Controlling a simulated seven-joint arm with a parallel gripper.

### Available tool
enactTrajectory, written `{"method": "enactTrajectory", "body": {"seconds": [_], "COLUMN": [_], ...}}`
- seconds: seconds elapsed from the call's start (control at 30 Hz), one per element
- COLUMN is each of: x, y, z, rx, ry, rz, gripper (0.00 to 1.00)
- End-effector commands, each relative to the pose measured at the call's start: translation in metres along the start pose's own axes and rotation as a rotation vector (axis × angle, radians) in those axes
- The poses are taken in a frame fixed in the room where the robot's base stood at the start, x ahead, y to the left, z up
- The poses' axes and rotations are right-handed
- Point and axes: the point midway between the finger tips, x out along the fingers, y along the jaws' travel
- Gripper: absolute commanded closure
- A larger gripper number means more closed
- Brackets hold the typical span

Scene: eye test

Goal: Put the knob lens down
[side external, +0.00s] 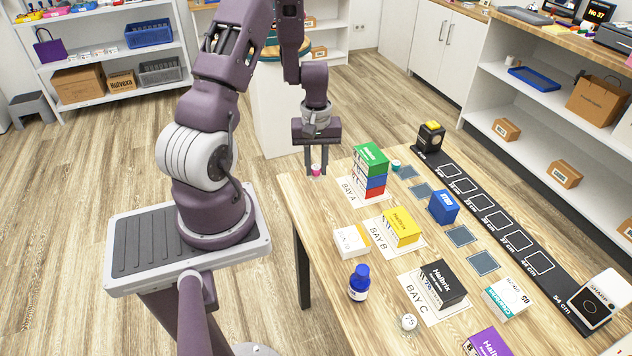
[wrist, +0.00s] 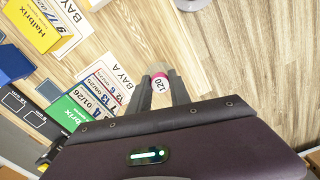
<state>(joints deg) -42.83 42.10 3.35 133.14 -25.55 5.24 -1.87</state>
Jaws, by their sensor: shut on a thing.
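The knob lens, a small round piece with a pink band (side external: 316,172), is between the fingertips of my gripper (side external: 316,168). In the wrist view the lens (wrist: 159,84) shows its pink rim and a white face marked 120. My gripper (wrist: 161,88) is shut on it and points down by the far left end of the table, left of the BAY A card (side external: 350,187). A gap below the lens is hard to judge. A white round piece marked 75 (side external: 409,321) lies near the table's front edge.
Stacked green, blue and red boxes (side external: 371,160) stand on BAY A, close to my gripper. A yellow box (side external: 402,227) is on BAY B and a black box (side external: 443,283) on BAY C. A blue bottle (side external: 360,283) stands at the front. Bare wood lies between the cards.

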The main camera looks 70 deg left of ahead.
Motion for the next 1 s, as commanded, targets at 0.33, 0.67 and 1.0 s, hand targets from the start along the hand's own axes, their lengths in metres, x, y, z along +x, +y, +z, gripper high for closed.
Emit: {"method": "enactTrajectory", "body": {"seconds": [0.33,0.67,1.0], "x": [-0.026,-0.093,-0.107], "y": [0.0,0.001,0.051], "z": [0.0,-0.001,-0.011], "rx": [0.001,0.003,0.129], "ry": [0.0,0.003,0.004], "rz": [-0.001,0.003,0.002], "gripper": [1.0,1.0,1.0]}}
